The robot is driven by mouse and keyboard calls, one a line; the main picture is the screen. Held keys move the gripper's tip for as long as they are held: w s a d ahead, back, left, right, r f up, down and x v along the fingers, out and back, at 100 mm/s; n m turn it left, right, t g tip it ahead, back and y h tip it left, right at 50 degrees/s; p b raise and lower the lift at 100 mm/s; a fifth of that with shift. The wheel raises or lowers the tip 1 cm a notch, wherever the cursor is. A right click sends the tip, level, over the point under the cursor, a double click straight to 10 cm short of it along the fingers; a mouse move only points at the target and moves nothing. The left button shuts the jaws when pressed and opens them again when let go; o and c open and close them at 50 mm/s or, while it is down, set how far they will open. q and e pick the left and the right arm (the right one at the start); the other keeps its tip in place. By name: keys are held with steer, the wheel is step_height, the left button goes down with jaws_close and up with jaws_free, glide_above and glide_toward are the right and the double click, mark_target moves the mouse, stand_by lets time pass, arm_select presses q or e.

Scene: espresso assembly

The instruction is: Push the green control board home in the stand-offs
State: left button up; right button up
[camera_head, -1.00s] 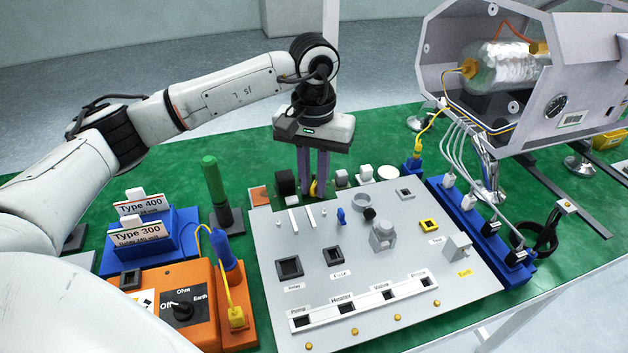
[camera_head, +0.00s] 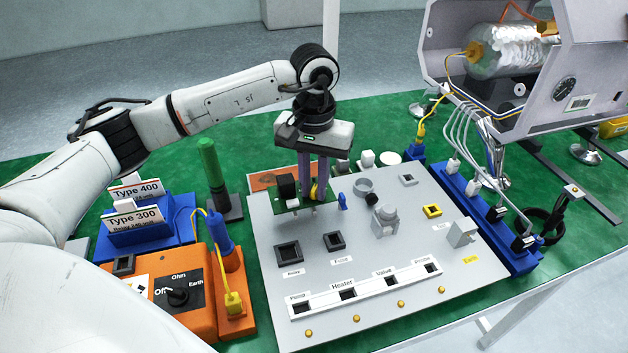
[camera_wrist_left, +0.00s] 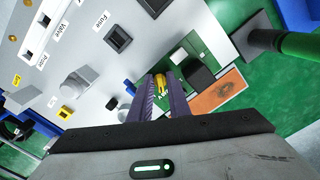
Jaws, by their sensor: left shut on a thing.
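The green control board (camera_head: 302,207) is over the upper left of the grey panel (camera_head: 400,250), roughly level with it. It carries a black block (camera_head: 286,186) and a yellow part (camera_head: 315,191). My left gripper (camera_head: 311,198) points down and is shut on the board at the yellow part. The left wrist view shows the yellow part (camera_wrist_left: 162,80) between the purple fingers and the black block (camera_wrist_left: 195,78) beside them. The stand-offs are hidden under the board, and I cannot tell whether it touches them. My right gripper is not in view.
A copper-coloured plate (camera_head: 264,181) lies behind the panel's left corner. A green-topped post (camera_head: 208,170) and an orange tester (camera_head: 180,300) stand to the left. A blue connector strip (camera_head: 485,220) with cables runs along the right. A blue part (camera_head: 342,202) stands close beside the board.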

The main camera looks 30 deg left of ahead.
arm_select(q)
steer(key=shift+r, duration=0.1)
jaws_close()
steer(key=shift+f+b, duration=0.3)
steer(key=shift+b, duration=0.3)
stand_by(1.1)
steer(key=shift+s+f+b, duration=0.15)
steer(key=shift+f+b, duration=0.75)
steer(key=shift+f, duration=0.25)
stand_by(1.1)
steer(key=o, duration=0.7)
jaws_free()
steer(key=shift+c, duration=0.2)
steer(key=shift+r, duration=0.1)
